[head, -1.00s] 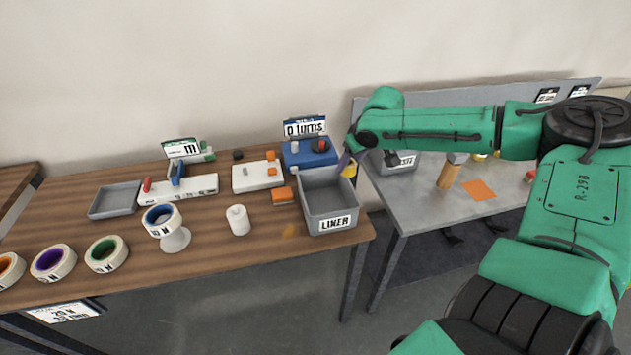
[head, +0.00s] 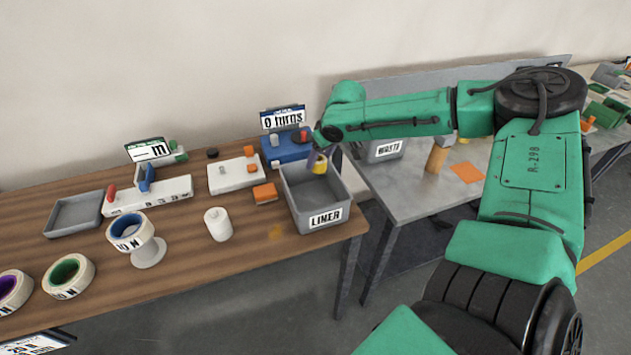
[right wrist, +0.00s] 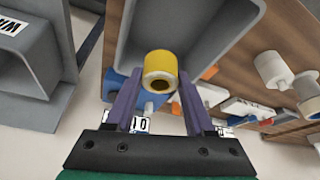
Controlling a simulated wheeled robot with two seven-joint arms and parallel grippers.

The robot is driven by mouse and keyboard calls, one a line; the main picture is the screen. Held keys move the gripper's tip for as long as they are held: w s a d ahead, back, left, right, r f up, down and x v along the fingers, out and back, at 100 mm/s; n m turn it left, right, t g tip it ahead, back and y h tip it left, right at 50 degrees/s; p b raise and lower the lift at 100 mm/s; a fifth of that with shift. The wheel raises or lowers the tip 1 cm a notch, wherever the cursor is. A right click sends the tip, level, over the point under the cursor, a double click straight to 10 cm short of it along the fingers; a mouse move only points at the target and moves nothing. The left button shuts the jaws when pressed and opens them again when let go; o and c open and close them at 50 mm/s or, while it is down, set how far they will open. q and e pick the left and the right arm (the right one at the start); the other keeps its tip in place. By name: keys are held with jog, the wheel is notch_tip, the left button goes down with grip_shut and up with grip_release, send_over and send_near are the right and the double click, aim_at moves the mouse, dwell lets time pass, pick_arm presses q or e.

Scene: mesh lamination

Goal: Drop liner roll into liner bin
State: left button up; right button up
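The liner roll is a small yellow roll with a pale end and dark core (head: 320,166); it also shows in the right wrist view (right wrist: 160,68). My right gripper (head: 314,160) has its purple fingers on both sides of the roll, pointing down, in the right wrist view (right wrist: 160,84). The liner bin (head: 326,217) is a grey open box labelled LINER at the table's right end. The roll is over the bin's opening, toward its back side; its exact height above the floor of the bin is unclear. My left gripper is out of view.
A blue turns counter (head: 285,148) stands close behind the bin. An orange block (head: 265,193) and a white roll (head: 218,224) are left of it. A grey waste bin (head: 384,150) stands on the metal table (head: 410,195) to the right, across a gap.

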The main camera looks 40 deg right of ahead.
jog(key=o, duration=0.3)
jog(key=shift+s+r, duration=0.1)
jog(key=shift+s, duration=0.05)
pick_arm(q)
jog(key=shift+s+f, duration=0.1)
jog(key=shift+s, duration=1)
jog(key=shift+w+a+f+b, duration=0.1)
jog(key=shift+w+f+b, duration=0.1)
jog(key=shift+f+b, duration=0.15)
pick_arm(e)
jog(key=v, duration=1.4)
jog(key=shift+s+a+r, duration=0.1)
jog(key=shift+r, duration=0.1)
